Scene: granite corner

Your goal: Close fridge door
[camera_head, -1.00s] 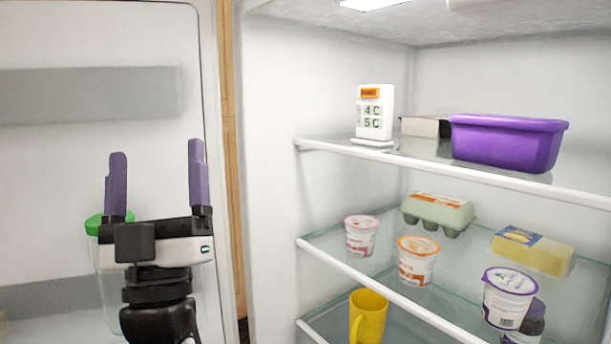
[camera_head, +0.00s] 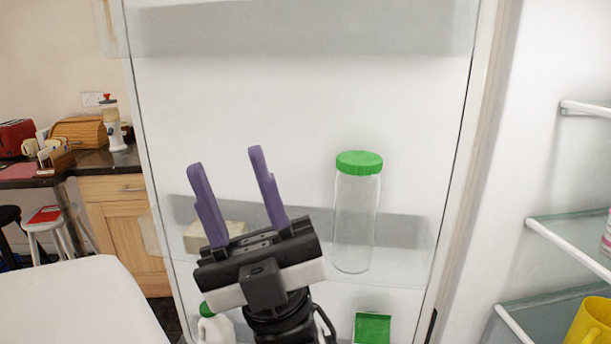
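The fridge door (camera_head: 290,120) stands open, its white inner side facing me across the middle of the view. Its shelves hold a clear jar with a green lid (camera_head: 357,215), a pale block (camera_head: 215,236), a white bottle with a green cap (camera_head: 215,325) and a green carton (camera_head: 372,328). The fridge interior (camera_head: 545,150) is at the right, with glass shelves. My gripper (camera_head: 230,185) is in front of the door's inner side, its two purple fingers spread apart with nothing between them. I cannot tell whether it touches the door.
A yellow mug (camera_head: 590,322) stands inside the fridge at the lower right. Left of the door are a wooden counter (camera_head: 122,220) with a red toaster (camera_head: 16,137) and a dispenser (camera_head: 112,125), stools (camera_head: 48,220), and a white surface (camera_head: 75,305) at the lower left.

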